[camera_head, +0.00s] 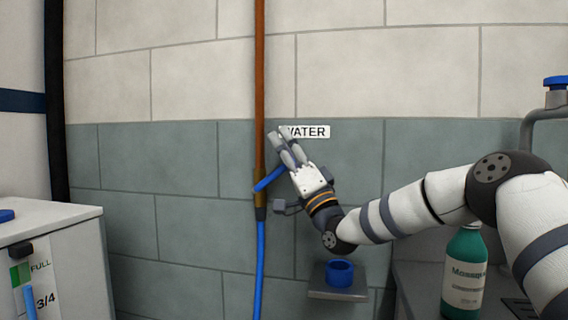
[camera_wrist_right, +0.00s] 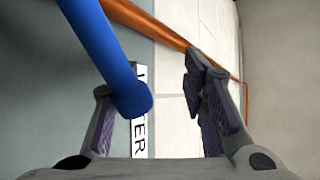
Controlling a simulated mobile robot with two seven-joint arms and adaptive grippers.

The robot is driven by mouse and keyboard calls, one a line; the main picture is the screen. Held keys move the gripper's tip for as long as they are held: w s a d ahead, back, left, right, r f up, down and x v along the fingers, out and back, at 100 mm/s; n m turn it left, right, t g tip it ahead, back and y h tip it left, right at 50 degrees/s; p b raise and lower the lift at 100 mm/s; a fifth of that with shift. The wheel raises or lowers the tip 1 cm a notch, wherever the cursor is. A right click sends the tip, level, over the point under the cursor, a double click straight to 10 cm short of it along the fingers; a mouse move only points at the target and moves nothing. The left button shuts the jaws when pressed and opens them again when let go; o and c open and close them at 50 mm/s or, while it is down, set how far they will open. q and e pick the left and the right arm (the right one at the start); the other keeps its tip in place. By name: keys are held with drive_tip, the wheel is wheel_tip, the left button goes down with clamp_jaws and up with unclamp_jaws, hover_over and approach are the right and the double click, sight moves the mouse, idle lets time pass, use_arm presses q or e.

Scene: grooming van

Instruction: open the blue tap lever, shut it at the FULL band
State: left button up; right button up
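The blue tap lever (camera_head: 269,179) sits on the copper pipe (camera_head: 260,90), sticking out to the right and tilted upward. My left gripper is out of view.
A blue hose (camera_head: 260,270) runs down from the pipe. A blue ring-shaped item (camera_head: 339,272) sits on a small grey shelf (camera_head: 338,295) below my right wrist. A green bottle (camera_head: 464,270) stands at the right under my arm. The wall between tank and pipe is clear.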

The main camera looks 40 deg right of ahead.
drive_tip(key=shift+r, duration=0.15)
drive_tip(key=shift+s+d+p, duration=0.2)
drive_tip(key=shift+s+p, duration=0.25)
drive_tip(key=shift+s, duration=0.15)
drive_tip(key=shift+s+d+p, duration=0.2)
drive_tip(key=shift+s+p, duration=0.2)
drive_tip(key=shift+s, duration=0.15)
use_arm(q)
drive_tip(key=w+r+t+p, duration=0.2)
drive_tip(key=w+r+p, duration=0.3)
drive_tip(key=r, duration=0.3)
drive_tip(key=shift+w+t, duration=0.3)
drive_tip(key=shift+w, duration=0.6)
use_arm(e)
drive_tip(key=s+d+f, duration=0.1)
drive_tip(key=s, duration=0.4)
drive_tip(key=s+d+f, duration=0.1)
drive_tip(key=s, duration=0.5)
drive_tip(key=shift+d+f, duration=0.25)
use_arm(q)
drive_tip(key=shift+p, duration=0.3)
use_arm(e)
drive_tip(key=shift+s, duration=0.1)
